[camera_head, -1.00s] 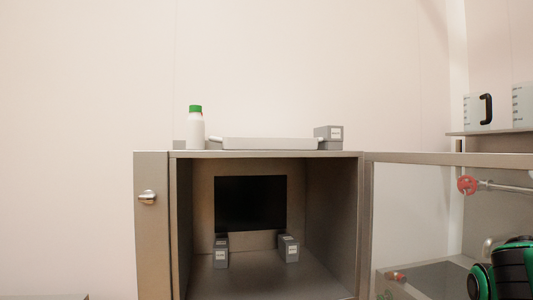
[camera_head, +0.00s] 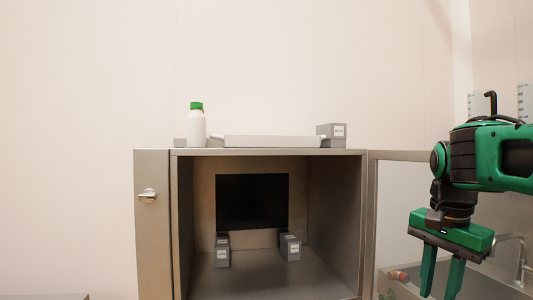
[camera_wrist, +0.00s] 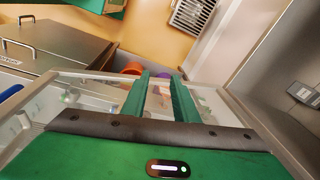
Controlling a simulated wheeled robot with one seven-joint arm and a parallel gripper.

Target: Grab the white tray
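The white tray (camera_head: 271,141) lies flat on top of the metal cabinet (camera_head: 340,152), between a white bottle with a green cap (camera_head: 196,127) and a small grey block (camera_head: 332,135). My gripper (camera_head: 440,290) is at the lower right in the head view, pointing down, well to the right of the tray and lower than it. Its two green fingers are apart with nothing between them. In the wrist view the fingers (camera_wrist: 160,95) also stand apart, and the tray does not show there.
The cabinet's front is open, with grey blocks (camera_head: 290,247) inside. A framed clear panel (camera_head: 400,200) extends right from it, close to my gripper. The wall space above the cabinet is clear.

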